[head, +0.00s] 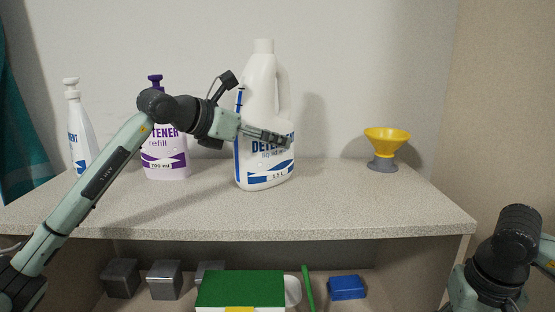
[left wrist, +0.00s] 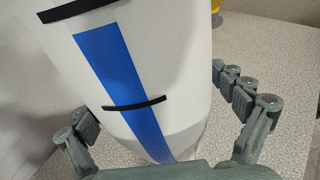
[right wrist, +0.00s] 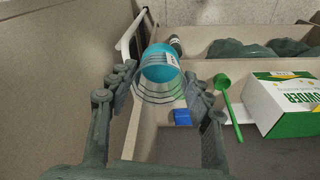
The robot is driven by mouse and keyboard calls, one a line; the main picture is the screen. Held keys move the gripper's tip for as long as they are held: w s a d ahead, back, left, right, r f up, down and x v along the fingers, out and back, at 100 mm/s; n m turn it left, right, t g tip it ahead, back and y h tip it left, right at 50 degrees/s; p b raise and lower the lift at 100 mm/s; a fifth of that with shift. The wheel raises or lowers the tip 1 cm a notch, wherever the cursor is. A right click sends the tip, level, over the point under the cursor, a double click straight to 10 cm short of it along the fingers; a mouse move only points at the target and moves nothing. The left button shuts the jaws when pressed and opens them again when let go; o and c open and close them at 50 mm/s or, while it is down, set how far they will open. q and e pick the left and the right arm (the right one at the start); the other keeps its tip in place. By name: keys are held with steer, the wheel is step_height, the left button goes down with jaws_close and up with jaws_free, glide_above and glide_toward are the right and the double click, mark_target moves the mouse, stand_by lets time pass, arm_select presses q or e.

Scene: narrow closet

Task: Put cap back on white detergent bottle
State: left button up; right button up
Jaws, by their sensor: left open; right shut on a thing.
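The white detergent bottle (head: 262,95) stands upright on the shelf, handle on its right. Its top is a plain white cylinder with no blue cap on it. My left gripper (head: 272,137) is at the bottle's middle, in front of its label. In the left wrist view the open fingers (left wrist: 160,115) stand on either side of the bottle's blue-striped side (left wrist: 110,70). My right gripper (right wrist: 160,90) is shut on a teal-blue cap (right wrist: 160,65) with a clear, ribbed lower part. The right fingers are outside the head view.
A purple-labelled softener bottle (head: 166,155) and a white pump bottle (head: 80,130) stand left. A yellow funnel (head: 387,140) stands right. The shelf front between bottle and funnel is clear. Below are a green box (head: 240,288), a blue block (head: 347,288) and grey blocks (head: 121,278).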

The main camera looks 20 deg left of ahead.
mark_target(261, 113)
arm_select(q)
steer(key=shift+c, duration=0.2)
steer(key=c, duration=1.9)
steer(key=shift+w+r, duration=0.1)
steer(key=shift+r, duration=0.7)
steer(key=shift+c, duration=0.2)
steer(key=r, duration=0.3)
steer(key=shift+s+a+r, duration=0.2)
steer(key=shift+a, duration=0.1)
steer(key=s+a+r+b, duration=0.1)
steer(key=s+a+r, duration=0.5)
steer(key=s+a, duration=0.1)
steer(key=shift+a+r, duration=0.3)
steer(key=shift+a, duration=0.5)
steer(key=shift+s, duration=0.1)
